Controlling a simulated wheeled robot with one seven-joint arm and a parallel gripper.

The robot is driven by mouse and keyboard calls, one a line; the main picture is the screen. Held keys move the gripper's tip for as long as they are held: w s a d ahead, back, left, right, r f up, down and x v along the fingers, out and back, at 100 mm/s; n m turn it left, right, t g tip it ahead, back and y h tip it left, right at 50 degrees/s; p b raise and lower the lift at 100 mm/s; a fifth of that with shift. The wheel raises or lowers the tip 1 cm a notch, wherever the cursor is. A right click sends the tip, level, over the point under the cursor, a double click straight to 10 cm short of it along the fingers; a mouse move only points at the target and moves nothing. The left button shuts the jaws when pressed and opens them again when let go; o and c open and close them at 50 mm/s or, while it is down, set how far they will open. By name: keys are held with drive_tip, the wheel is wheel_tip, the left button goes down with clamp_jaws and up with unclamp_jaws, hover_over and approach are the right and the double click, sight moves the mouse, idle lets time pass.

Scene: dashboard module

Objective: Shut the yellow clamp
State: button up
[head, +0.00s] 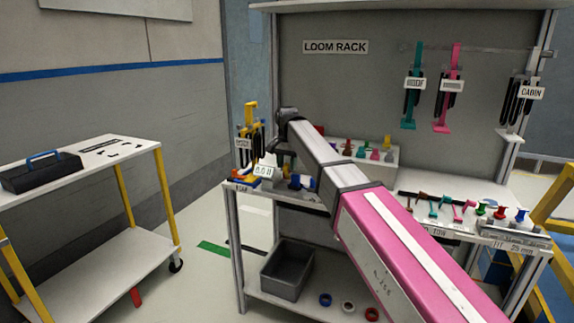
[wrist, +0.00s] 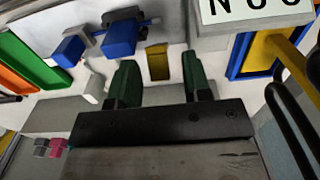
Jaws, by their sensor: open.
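The yellow clamp (head: 250,118) stands at the left end of the rack's bench, with black cable loops beside it. My gripper (head: 271,150) is just right of it, pointing down and partly hidden behind my wrist. In the wrist view my gripper (wrist: 159,66) has its two dark green fingers apart. A small yellow block shows between and beyond the fingertips; I cannot tell whether it belongs to the clamp or whether the fingers touch it. A yellow bar (wrist: 284,48) crosses a blue-edged part at the right of the wrist view.
A white label plate (wrist: 255,10) is close right of the fingers. Blue blocks (wrist: 120,36) lie to their left. Teal (head: 411,90) and pink (head: 448,90) clamps hang at the right of the rack. A grey bin (head: 286,270) sits on the lower shelf.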

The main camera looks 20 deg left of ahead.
sight(281, 190)
drive_tip(key=shift+f, duration=0.1)
clamp_jaws()
drive_tip(key=shift+s, duration=0.15)
drive_tip(key=shift+s+f+t, duration=0.2)
drive_tip(key=shift+s+t, duration=0.35)
drive_tip(key=shift+t, duration=0.2)
drive_tip(key=shift+s+f+t, duration=0.15)
drive_tip(key=shift+s+t, duration=0.35)
drive_tip(key=shift+t, duration=0.25)
drive_tip(key=t, duration=0.1)
drive_tip(key=s+f+t, duration=0.1)
drive_tip(key=shift+s+t+h, duration=0.2)
drive_tip(key=shift+t+h, duration=0.1)
drive_tip(key=shift+t, duration=0.1)
drive_tip(key=f+t, duration=0.1)
drive_tip(key=s+t, duration=0.1)
drive_tip(key=t, duration=0.1)
drive_tip(key=shift+s+a+f, duration=0.1)
drive_tip(key=shift+a+f, duration=0.05)
drive_tip(key=shift+f, duration=0.2)
drive_tip(key=shift+s+a+f+t, duration=0.15)
drive_tip(key=shift+f+t, duration=0.2)
drive_tip(key=shift+t, duration=0.35)
drive_tip(key=shift+s+d+f+t, duration=0.1)
drive_tip(key=shift+f+t, duration=0.2)
drive_tip(key=shift+t, duration=0.4)
